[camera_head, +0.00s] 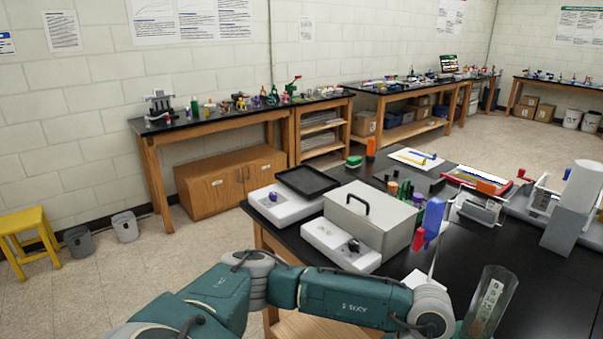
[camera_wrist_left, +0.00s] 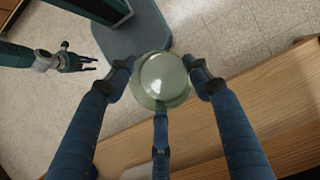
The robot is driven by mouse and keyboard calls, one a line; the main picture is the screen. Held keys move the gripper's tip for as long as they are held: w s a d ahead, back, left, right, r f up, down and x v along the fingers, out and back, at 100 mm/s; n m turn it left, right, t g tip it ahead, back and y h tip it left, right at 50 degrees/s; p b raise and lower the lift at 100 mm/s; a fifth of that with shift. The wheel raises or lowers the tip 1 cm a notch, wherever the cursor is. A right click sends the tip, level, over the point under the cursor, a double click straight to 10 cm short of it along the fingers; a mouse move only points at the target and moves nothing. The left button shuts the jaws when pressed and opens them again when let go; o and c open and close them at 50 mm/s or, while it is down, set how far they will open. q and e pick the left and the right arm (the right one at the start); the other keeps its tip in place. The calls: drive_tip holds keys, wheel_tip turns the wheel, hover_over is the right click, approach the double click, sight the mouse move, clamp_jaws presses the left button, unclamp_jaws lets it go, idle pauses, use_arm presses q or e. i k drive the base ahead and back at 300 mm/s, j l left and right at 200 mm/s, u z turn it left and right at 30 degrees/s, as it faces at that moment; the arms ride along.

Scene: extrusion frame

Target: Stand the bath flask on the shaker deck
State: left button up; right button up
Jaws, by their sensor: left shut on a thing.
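A clear, tilted glass vessel with white markings, which I take for the bath flask (camera_head: 490,302), is at the bottom right of the head view. In the left wrist view the three fingers of my left gripper (camera_wrist_left: 162,85) are closed around a round greenish glass body, the flask (camera_wrist_left: 163,78), seen end-on. In the head view the left gripper's fingers cannot be made out. A black rimmed tray on a white base with a purple knob, probably the shaker deck (camera_head: 309,181), stands at the bench's far left. My right gripper (camera_wrist_left: 88,64) hangs empty with fingers spread in the left wrist view.
A grey metal box with a handle (camera_head: 372,214) and a white unit with a dark knob (camera_head: 341,246) stand near the tray.

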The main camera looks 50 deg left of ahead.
sight(308, 181)
drive_tip(key=j+z, duration=0.15)
drive_tip(key=j, duration=1.05)
drive_tip(key=k+j+z, duration=0.1)
drive_tip(key=j, duration=1.1)
